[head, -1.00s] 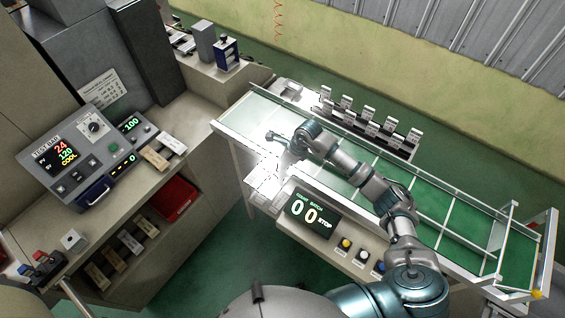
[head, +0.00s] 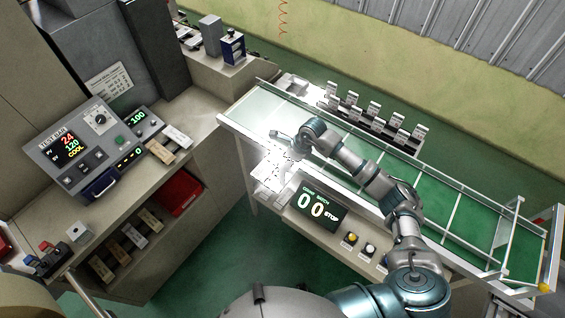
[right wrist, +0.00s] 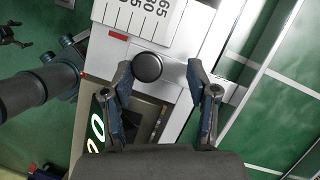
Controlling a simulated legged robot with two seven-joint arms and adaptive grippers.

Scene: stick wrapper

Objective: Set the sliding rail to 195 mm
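The sliding rail's white scale plate (right wrist: 145,18) shows in the right wrist view, with tick marks and partly cut-off numbers. A short red mark (right wrist: 118,36) lies at its lower edge. A round black knob (right wrist: 148,67) sits just below the plate. My right gripper (right wrist: 160,70) is open, with one finger on each side of the knob. The left finger is close to the knob; a gap shows before the right one. In the head view my right gripper (head: 280,136) is over the glaring left end of the conveyor. A small dark claw at the wrist view's left edge may be my left gripper (right wrist: 14,38).
The green conveyor (head: 466,218) has raised side rails. A counter display (head: 317,205) reading 00 and STOP stands in front of it. Several small labelled blocks (head: 352,105) line its back. A control box (head: 85,150) stands on the left bench.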

